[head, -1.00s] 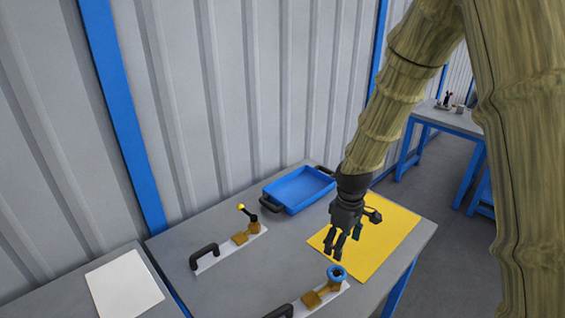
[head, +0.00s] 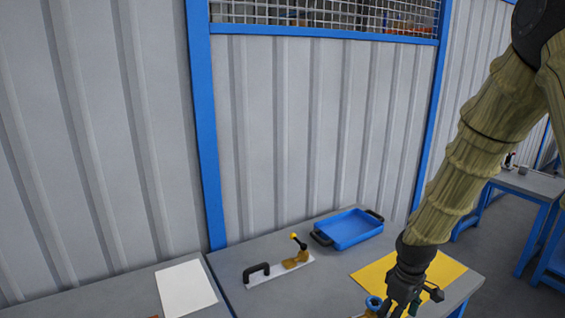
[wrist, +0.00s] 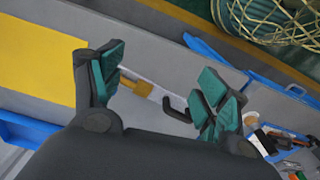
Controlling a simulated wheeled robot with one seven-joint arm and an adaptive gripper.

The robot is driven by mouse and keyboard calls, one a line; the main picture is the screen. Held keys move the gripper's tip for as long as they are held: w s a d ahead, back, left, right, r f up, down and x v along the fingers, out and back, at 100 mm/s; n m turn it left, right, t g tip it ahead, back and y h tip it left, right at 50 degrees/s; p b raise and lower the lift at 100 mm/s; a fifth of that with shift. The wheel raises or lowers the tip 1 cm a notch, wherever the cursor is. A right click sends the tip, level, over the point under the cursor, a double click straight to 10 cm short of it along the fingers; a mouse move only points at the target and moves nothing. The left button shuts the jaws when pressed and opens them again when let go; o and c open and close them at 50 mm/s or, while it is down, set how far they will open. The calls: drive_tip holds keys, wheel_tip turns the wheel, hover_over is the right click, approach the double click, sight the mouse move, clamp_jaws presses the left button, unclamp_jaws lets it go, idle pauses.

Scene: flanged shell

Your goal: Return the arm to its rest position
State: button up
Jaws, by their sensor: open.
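My gripper (head: 404,306) hangs at the end of my arm at the bottom of the head view, over the front left side of the yellow sheet (head: 440,268). Its fingertips are partly cut off by the frame edge. In the wrist view my gripper (wrist: 162,85) has its green-padded fingers wide apart with nothing held between them. A part with a blue ring (head: 374,302) shows just left of the fingers; whether they touch cannot be told. Beyond the fingers the wrist view shows a brass part (wrist: 136,86) and a black handle (wrist: 176,110) lower down.
On the grey table, a white plate (head: 262,282) carries a black handle and a brass part with a yellow-tipped lever. A blue tray (head: 348,230) stands behind it by the corrugated wall. White paper (head: 186,287) lies left. Another blue-legged table (head: 520,185) stands right.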

drive_tip(key=s+a+f+m+b, duration=0.2)
drive_tip(key=s+f, duration=0.3)
drive_tip(key=f, duration=0.6)
drive_tip(key=s+a+f+m+b, duration=0.15)
drive_tip(key=s+f, duration=0.35)
drive_tip(key=f, duration=0.5)
drive_tip(key=s+a+f+m+b, duration=0.1)
drive_tip(key=s+f+m, duration=0.1)
drive_tip(key=s+f, duration=0.5)
drive_tip(key=s+a+f+m+b, duration=0.1)
drive_tip(key=s+a+f+m, duration=0.1)
drive_tip(key=s+f, duration=0.5)
drive_tip(key=s, duration=0.6)
drive_tip(key=shift+s+f+b, duration=0.15)
drive_tip(key=shift+b, duration=0.25)
